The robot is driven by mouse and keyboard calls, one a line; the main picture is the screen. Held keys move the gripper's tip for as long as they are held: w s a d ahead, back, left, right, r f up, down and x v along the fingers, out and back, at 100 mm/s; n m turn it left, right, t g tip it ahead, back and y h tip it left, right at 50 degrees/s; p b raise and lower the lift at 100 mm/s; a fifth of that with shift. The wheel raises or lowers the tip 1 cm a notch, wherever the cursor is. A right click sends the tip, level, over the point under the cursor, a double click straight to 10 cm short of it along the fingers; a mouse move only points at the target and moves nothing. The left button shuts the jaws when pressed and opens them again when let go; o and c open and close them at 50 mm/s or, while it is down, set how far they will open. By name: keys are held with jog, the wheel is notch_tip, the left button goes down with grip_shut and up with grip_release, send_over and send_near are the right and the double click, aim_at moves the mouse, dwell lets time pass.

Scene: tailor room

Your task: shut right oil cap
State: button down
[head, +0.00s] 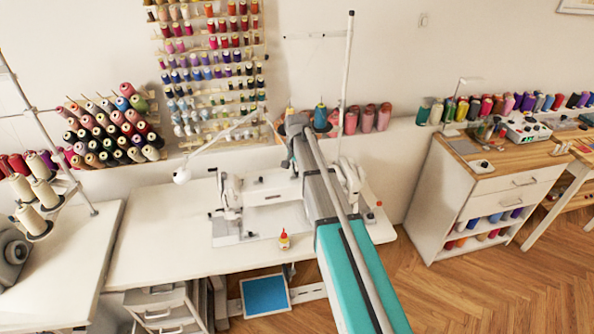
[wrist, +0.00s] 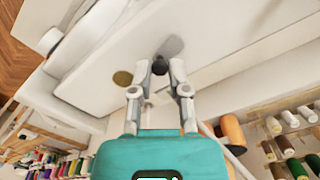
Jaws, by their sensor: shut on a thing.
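The white sewing machine (head: 272,186) stands on a white table, partly hidden behind my arm in the head view. The wrist view looks closely at its white surface (wrist: 225,50). My gripper (wrist: 160,66) has its two fingertips closed on a small dark round piece (wrist: 159,68), which looks like the oil cap. A grey oval patch (wrist: 173,46) lies just beyond the fingertips; I cannot tell whether it is a shadow or part of the cap. A flat brownish-gold disc (wrist: 122,78) sits left of the fingers, apart from them.
A small bottle with a red tip (head: 284,239) stands on the white table (head: 160,235) in front of the machine. Thread cones (head: 367,119) line the ledge behind it. An orange spool (wrist: 231,130) is close right of my gripper in the wrist view.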

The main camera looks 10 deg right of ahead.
jog(key=shift+m, duration=1.2)
jog(key=c, duration=0.6)
grip_release()
jog(key=shift+c, duration=0.2)
jog(key=shift+n, duration=0.3)
